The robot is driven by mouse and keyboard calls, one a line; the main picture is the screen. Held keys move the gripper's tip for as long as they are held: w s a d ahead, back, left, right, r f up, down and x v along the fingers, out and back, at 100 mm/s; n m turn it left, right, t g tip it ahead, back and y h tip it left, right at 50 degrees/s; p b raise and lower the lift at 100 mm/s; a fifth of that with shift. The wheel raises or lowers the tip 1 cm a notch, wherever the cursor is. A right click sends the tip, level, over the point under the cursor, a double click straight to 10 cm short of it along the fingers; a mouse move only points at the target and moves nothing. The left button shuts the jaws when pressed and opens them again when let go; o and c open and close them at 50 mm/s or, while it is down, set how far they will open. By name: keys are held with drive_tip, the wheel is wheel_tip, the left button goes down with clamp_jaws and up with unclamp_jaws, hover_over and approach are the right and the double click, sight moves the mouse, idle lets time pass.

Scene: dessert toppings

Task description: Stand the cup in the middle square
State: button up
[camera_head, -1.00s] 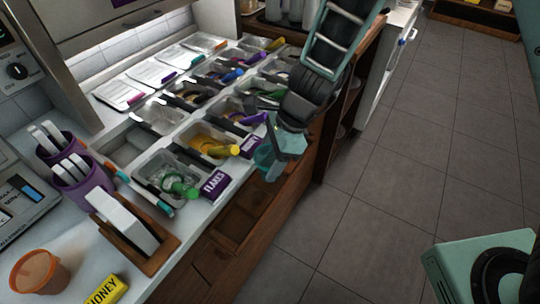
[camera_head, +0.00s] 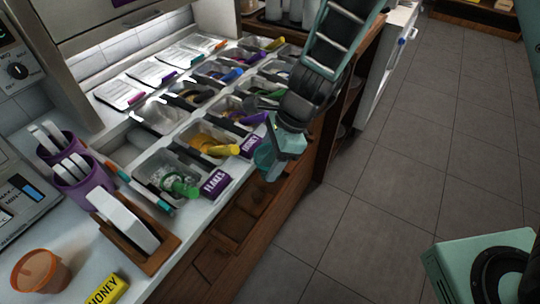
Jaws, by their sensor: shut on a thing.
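My gripper (camera_head: 276,166) hangs over the front edge of the counter, above the open wooden drawer. It is shut on a translucent teal cup (camera_head: 263,159), which shows at the left side of the jaws and is partly hidden by them. The exact tilt of the cup is hard to tell. The wooden drawer (camera_head: 216,238) below has square compartments in a row. The middle square (camera_head: 236,222) looks empty and lies below and to the left of my gripper. The far compartment is partly hidden by the gripper.
An orange cup (camera_head: 40,272), a yellow HONEY label (camera_head: 105,289) and a wooden holder (camera_head: 164,249) stand at the lower left.

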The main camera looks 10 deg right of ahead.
drive_tip(key=shift+f+b, duration=0.95)
drive_tip(key=shift+f, duration=0.4)
idle(0.8)
idle(0.8)
drive_tip(key=o, duration=1.3)
drive_tip(key=shift+r, duration=0.15)
wheel_tip(320, 180, up, 8)
drive_tip(key=p, duration=0.8)
